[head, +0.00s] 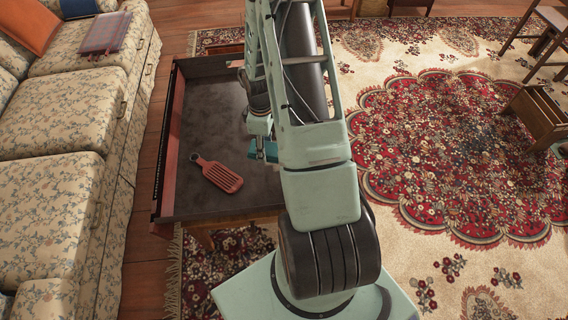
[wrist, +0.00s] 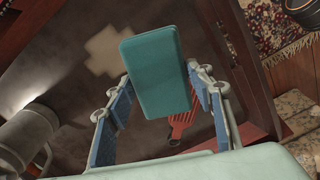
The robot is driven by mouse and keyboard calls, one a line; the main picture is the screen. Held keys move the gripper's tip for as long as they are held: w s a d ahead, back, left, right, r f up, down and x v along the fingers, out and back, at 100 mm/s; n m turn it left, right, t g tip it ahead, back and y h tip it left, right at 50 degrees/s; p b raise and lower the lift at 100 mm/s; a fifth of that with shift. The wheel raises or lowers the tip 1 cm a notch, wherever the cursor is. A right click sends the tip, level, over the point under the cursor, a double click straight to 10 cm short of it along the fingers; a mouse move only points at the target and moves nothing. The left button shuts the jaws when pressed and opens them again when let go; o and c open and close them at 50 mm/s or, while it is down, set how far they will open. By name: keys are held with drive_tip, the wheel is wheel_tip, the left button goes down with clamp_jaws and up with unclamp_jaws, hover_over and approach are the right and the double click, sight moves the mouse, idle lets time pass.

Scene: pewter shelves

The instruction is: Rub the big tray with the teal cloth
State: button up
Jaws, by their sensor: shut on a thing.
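The big tray (head: 215,112) is a wide, dark, shallow tray with reddish-brown sides. Its floor also fills much of the wrist view (wrist: 75,75), with a pale cross-shaped patch (wrist: 112,50) on it. My gripper (wrist: 160,84) is shut on the teal cloth (wrist: 153,65), which looks like a thick, block-shaped pad. In the head view my gripper (head: 262,143) is over the tray's right part, mostly hidden by my arm, with a bit of teal showing. I cannot tell whether the cloth touches the tray floor.
A red slotted utensil (head: 217,175) lies in the tray's front left part; it shows partly behind the cloth in the wrist view (wrist: 184,122). A floral sofa (head: 50,140) stands close on the left. A patterned rug (head: 450,150) covers the floor at right.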

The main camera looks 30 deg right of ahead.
drive_tip(key=shift+d+f+n+b, duration=0.65)
drive_tip(key=shift+d+f+b, duration=0.8)
drive_tip(key=shift+f, duration=1.15)
drive_tip(key=shift+d+f+n+b, duration=0.6)
drive_tip(key=shift+d+f+b, duration=0.4)
drive_tip(key=shift+f+b, duration=1.25)
drive_tip(key=shift+d+f+n+b, duration=0.65)
drive_tip(key=shift+d+f+b, duration=0.65)
drive_tip(key=shift+f, duration=1.65)
drive_tip(key=shift+f+b, duration=0.7)
drive_tip(key=shift+f, duration=0.3)
